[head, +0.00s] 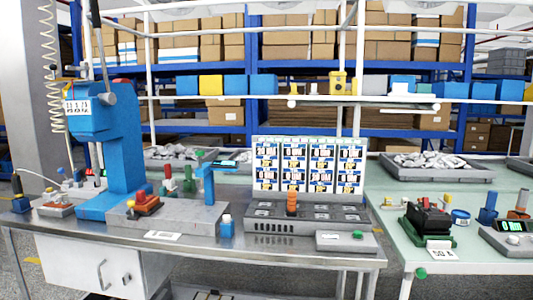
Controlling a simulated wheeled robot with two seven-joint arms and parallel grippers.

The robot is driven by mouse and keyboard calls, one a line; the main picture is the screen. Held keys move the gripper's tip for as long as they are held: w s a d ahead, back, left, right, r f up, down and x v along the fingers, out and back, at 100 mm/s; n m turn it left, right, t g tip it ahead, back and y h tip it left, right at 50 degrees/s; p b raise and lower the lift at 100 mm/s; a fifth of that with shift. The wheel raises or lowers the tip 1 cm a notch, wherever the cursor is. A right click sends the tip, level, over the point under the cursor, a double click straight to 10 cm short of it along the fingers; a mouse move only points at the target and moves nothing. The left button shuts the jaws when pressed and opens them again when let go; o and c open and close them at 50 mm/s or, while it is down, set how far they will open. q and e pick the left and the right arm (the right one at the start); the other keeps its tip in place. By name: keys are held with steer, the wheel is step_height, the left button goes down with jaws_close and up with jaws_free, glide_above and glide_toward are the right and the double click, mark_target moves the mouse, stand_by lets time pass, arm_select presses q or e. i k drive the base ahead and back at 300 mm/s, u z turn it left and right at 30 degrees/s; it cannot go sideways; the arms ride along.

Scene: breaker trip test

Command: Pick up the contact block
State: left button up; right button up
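Neither of my grippers shows in the head view. I cannot tell for sure which item is the contact block. A small orange and red block (145,203) sits on a grey fixture base (190,219) beside the blue press (122,155). An upright orange ribbed piece (291,202) stands on a dark grey slotted tray (262,226). A black block (430,220) with red on top sits in a green holder at the right, behind a "50 A" card (441,254). None of them is touched by a gripper.
A board of printed labels (308,165) stands behind the slotted tray. A flat grey device (345,241) lies at the metal bench's (290,256) front edge. The pale green table (405,180) holds a grey bin of parts (437,174). A gap separates the two tables in front.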

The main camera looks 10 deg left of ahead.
mark_target(291, 211)
steer(key=k, duration=0.3)
steer(key=u, duration=0.75)
steer(key=i, duration=1.2)
steer(key=z, duration=0.15)
